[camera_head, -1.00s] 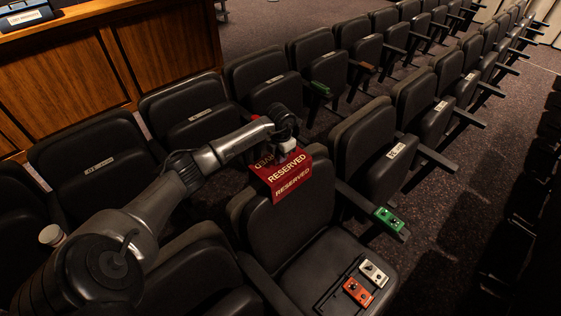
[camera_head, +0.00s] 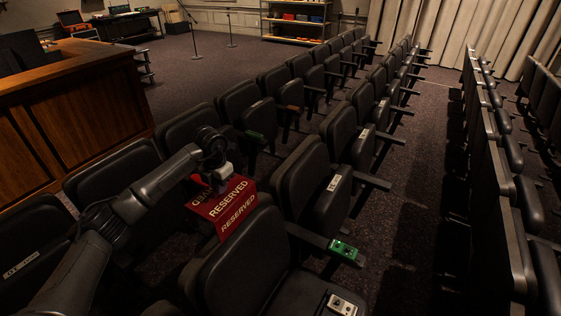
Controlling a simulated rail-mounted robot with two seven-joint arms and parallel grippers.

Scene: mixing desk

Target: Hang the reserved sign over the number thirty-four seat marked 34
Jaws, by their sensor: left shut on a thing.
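My left gripper (camera_head: 220,179) is shut on the red reserved sign (camera_head: 229,207), a folded panel with white "RESERVED" lettering. The sign is at the top edge of a black seat back (camera_head: 238,268) in the near row. I cannot tell whether it rests on that back or hangs just clear of it. No number shows on this seat. A white label (camera_head: 334,183) on the seat beyond it is too small to read, and so is a label (camera_head: 21,265) at the far left. I cannot make out a 34. My right gripper is out of view.
A green pedal (camera_head: 343,249) sits on the armrest right of the near seat, and a white pedal (camera_head: 341,305) lies on its cushion. A wooden desk (camera_head: 75,120) stands left. An aisle (camera_head: 415,200) is open at right.

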